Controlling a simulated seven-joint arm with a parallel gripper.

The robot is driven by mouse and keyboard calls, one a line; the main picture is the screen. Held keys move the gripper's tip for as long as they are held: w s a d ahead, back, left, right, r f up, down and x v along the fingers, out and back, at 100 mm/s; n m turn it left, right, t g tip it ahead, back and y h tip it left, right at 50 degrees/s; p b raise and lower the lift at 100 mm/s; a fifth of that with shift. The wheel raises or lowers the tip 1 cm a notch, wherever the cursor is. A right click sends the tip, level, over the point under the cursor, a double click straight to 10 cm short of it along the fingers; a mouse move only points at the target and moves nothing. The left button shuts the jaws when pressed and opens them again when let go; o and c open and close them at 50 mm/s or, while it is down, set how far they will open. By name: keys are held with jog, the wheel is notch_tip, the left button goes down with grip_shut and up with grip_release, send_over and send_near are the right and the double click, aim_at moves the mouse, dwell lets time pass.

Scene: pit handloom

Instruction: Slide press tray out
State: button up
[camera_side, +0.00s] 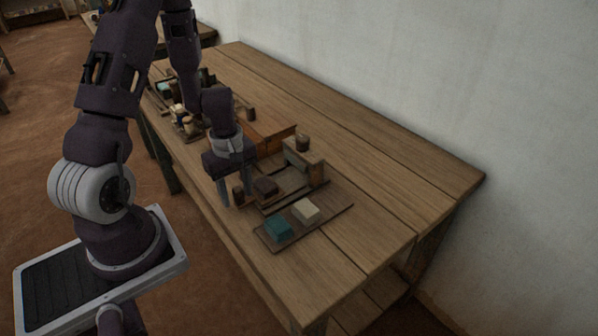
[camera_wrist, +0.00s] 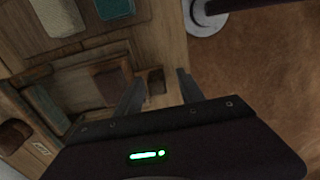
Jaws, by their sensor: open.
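The small wooden press (camera_side: 308,165) stands on the table with a round dark knob (camera_side: 302,143) on top. Its low press tray (camera_side: 268,203) sticks out at the front with a dark brown block (camera_side: 265,187) on it. The block also shows in the wrist view (camera_wrist: 111,82). A small brown handle (camera_side: 238,194) is at the tray's front end; it also shows in the wrist view (camera_wrist: 155,82). My gripper (camera_side: 235,196) is open and points down at this front end. In the wrist view its fingers (camera_wrist: 160,78) lie either side of the handle; contact cannot be told.
A flat board (camera_side: 289,237) with a teal block (camera_side: 279,228) and a cream block (camera_side: 305,210) lies beside the press. An orange-brown wooden box (camera_side: 270,135) stands behind my gripper. Several small items crowd the table's far end. The table's right part (camera_side: 400,195) is clear.

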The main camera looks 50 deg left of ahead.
jog(key=shift+r, duration=3.2)
jog(key=shift+w+d+r, duration=0.1)
jog(key=shift+d+r, duration=0.05)
jog(key=shift+r, duration=0.1)
jog(key=s+d+r+m+t, duration=0.35)
jog(key=d+r+m, duration=0.9)
jog(key=r, duration=0.45)
jog(key=s+d+r+m+t, duration=0.2)
jog(key=s+r+m, duration=0.1)
jog(key=s+m, duration=0.2)
jog(key=shift+s+d+r, duration=0.15)
jog(key=shift+s+r, duration=0.15)
jog(key=shift+s, duration=0.55)
